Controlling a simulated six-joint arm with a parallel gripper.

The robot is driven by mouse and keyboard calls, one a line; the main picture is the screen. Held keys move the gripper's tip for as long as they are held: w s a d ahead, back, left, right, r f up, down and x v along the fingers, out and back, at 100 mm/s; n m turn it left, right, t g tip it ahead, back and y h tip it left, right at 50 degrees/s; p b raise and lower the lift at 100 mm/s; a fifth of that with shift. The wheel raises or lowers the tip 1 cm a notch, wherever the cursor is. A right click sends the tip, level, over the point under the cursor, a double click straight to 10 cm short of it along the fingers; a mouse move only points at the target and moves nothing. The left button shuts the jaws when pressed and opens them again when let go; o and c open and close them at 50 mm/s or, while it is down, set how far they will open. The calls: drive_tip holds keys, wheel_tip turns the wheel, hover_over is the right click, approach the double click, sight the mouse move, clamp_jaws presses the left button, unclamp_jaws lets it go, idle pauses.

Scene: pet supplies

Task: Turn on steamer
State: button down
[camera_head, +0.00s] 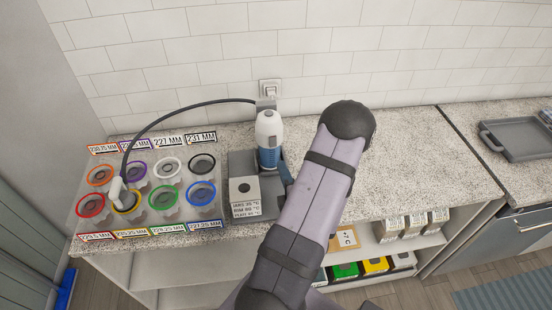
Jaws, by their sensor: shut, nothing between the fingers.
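The steamer (269,130) stands upright on the counter near the back wall, with a white top and a blue lower part. A dark hose (183,107) runs from its top, arching left and down to a white nozzle (116,191) among the coloured rings. No switch or light can be made out on the steamer. My arm rises just right of the steamer and hides what is behind it. My gripper cannot be made out. A small dark blue-grey piece shows between the steamer and my arm; I cannot tell what it belongs to.
Several jars with coloured rings (164,197) and size labels fill the left counter. A wall socket (270,88) is behind. The counter (425,160) right of my arm is clear. A grey tray (520,138) lies far right.

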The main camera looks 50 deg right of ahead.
sight(273, 146)
drive_tip(key=shift+b+x, duration=0.8)
drive_tip(key=shift+x, duration=3.35)
drive_tip(key=shift+w+d, duration=0.1)
drive_tip(key=shift+d, duration=0.05)
